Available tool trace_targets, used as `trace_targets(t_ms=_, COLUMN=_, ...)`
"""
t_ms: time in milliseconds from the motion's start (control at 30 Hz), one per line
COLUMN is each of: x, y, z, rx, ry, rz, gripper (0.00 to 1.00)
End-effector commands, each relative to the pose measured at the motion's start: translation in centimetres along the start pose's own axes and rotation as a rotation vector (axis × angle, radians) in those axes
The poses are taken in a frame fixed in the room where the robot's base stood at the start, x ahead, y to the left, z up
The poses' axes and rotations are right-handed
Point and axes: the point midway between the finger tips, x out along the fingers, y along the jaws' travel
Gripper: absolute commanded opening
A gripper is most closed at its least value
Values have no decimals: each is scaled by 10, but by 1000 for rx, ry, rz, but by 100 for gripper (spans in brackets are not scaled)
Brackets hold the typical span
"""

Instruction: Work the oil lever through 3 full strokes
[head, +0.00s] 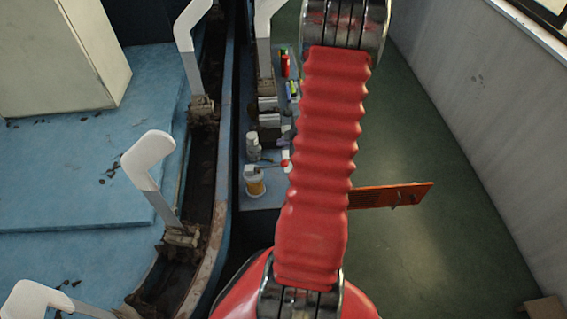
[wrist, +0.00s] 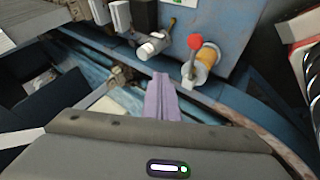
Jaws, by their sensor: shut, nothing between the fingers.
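The oil lever, a thin rod with a red ball knob (wrist: 194,42), stands upright in the wrist view in front of an amber oil cup (wrist: 207,58) on the blue machine panel. In the head view the red knob (head: 285,163) shows small, just left of my red arm, with the amber cup (head: 255,186) below and left of it. My gripper (wrist: 161,80) shows its lavender fingers shut and empty in the wrist view. They lie below and left of the knob in the picture, apart from it. My gripper is hidden in the head view.
White sock boards (head: 148,152) stand along the curved blue rail at left. In the wrist view a grey cylinder (wrist: 151,46) sits close to the lever on the left. An orange panel (head: 400,195) juts out right of my arm.

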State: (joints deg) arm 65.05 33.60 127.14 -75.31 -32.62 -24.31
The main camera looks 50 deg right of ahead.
Motion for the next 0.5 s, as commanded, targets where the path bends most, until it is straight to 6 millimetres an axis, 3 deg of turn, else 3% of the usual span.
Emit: trace_targets(t_ms=500, x=38, y=-29, z=27, rx=3, ry=0, rz=-3, gripper=0)
